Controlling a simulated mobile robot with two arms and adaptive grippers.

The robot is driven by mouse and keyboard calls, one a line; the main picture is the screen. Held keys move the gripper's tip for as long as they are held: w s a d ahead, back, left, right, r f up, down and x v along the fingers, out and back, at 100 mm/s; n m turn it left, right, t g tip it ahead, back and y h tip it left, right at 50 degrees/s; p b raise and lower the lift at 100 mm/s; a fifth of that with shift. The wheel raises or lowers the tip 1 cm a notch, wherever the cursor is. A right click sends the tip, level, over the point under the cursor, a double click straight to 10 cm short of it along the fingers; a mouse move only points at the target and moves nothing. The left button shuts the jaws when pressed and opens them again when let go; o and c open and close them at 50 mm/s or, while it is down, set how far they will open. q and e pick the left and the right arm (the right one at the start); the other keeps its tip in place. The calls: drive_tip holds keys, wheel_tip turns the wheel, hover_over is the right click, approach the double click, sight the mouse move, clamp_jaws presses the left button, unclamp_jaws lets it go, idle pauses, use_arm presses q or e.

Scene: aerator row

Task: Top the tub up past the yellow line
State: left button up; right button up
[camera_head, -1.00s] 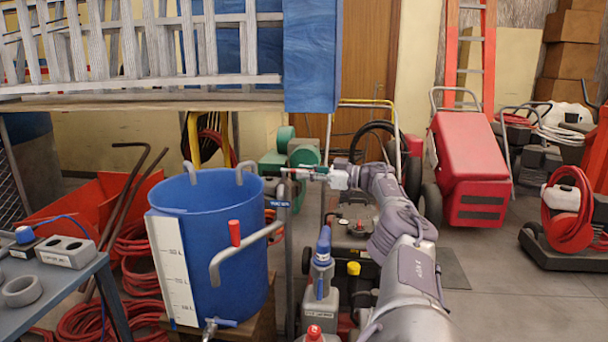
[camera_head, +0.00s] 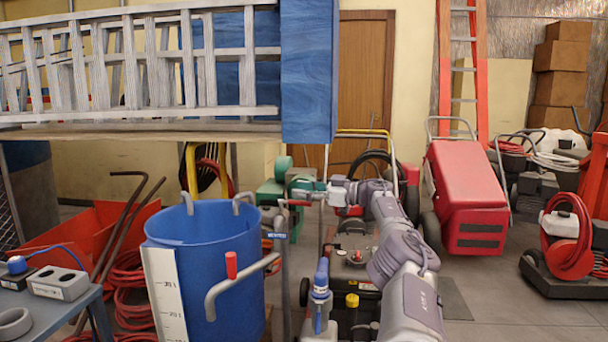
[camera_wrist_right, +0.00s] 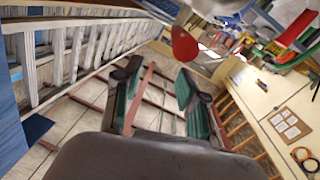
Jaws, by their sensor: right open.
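The blue tub (camera_head: 205,228) stands at left centre in the head view, with two grey hooks over its back rim. A white scale strip (camera_head: 163,295) runs down its left front; its lower part is cut off and I see no yellow line. A bent grey pipe (camera_head: 213,298) with a red grip (camera_head: 231,264) is at its front right. A grey standpipe (camera_head: 281,262) with a small blue label stands just right of the tub. My right gripper (camera_head: 305,191) is near the standpipe's top. In the right wrist view its fingers (camera_wrist_right: 158,82) are apart with nothing between them. My left gripper is out of view.
A grey bottle with a blue top (camera_head: 320,295) stands beside my right arm. A blue-grey bench (camera_head: 60,315) is at lower left. A ladder (camera_head: 140,65) lies on an overhead shelf. A red wheeled machine (camera_head: 468,190) stands at right, with clear floor in front.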

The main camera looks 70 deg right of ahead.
drive_tip(key=shift+r, duration=2.95)
